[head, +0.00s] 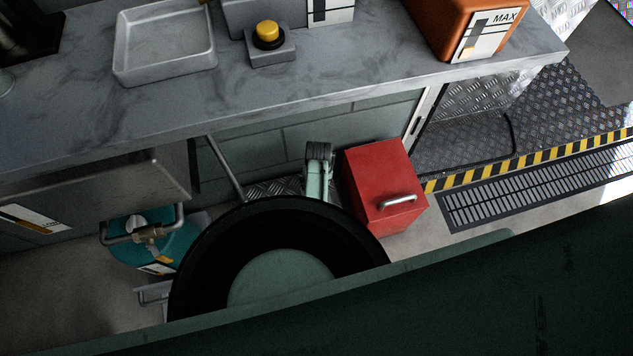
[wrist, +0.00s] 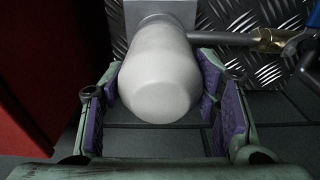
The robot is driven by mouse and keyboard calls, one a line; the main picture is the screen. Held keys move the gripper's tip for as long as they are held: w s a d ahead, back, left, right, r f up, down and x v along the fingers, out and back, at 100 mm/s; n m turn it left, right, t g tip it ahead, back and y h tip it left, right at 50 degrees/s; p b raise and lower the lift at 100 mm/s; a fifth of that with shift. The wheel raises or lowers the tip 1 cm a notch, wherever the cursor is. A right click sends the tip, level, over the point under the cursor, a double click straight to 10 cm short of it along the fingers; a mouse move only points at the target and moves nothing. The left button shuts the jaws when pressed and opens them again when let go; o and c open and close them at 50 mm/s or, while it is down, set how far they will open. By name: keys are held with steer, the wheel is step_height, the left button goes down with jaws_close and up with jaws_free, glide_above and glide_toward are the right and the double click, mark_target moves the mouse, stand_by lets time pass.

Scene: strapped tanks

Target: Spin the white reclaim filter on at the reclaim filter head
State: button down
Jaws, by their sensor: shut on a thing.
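The white reclaim filter (wrist: 158,88) is a smooth rounded cylinder in the middle of the wrist view, its blunt end towards the camera. My gripper (wrist: 160,75) is shut on it, with a purple-padded finger on each side. The filter's far end meets the grey block of the reclaim filter head (wrist: 160,8) at the top of the view. Whether they are joined by thread or only touch cannot be told, as the filter hides the joint. In the head view I cannot make out the filter or its head.
A red box (head: 379,180) stands close to the work spot; its side fills the left of the wrist view. A grey pipe with a brass fitting (wrist: 268,40) runs right of the filter. The counter (head: 250,85) overhangs behind. A teal tank (head: 165,240) stands left.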

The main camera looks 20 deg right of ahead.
steer(key=shift+f+b, duration=0.8)
steer(key=shift+f, duration=0.3)
steer(key=shift+r, duration=0.1)
stand_by(0.5)
steer(key=shift+m+p, duration=0.35)
steer(key=shift+m, duration=1.95)
steer(key=shift+p, duration=0.3)
steer(key=m, duration=0.4)
steer(key=shift+w+m+h+p, duration=0.1)
steer(key=shift+m+h+p, duration=0.2)
steer(key=shift+p, duration=0.05)
